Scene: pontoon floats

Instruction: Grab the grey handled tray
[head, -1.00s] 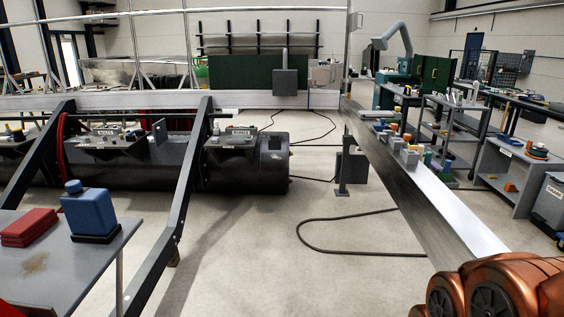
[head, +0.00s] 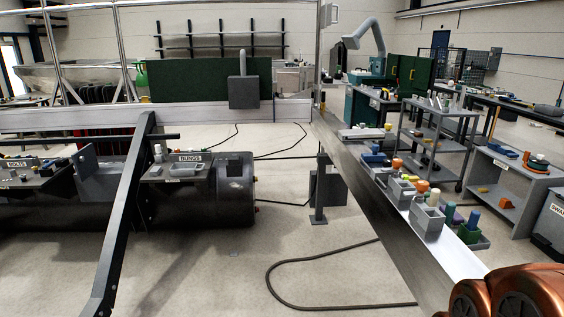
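A grey tray labelled BUNGS (head: 178,173) sits on top of the black cylindrical float (head: 215,205) left of centre. Small pale items stand in or on it; a handle is too small to make out. Another grey tray labelled BOLTS (head: 30,180) sits further left on the float line. Grey open bins (head: 428,221) stand on the pale beam at right. I cannot tell for sure which of these is the grey handled tray. My gripper is out of view.
A dark slanted strut (head: 128,205) stands in front of the float. A long pale beam (head: 385,215) runs along the right side. A black cable (head: 290,262) loops on the floor. A grey post (head: 320,190) stands beyond it. The floor at centre is open.

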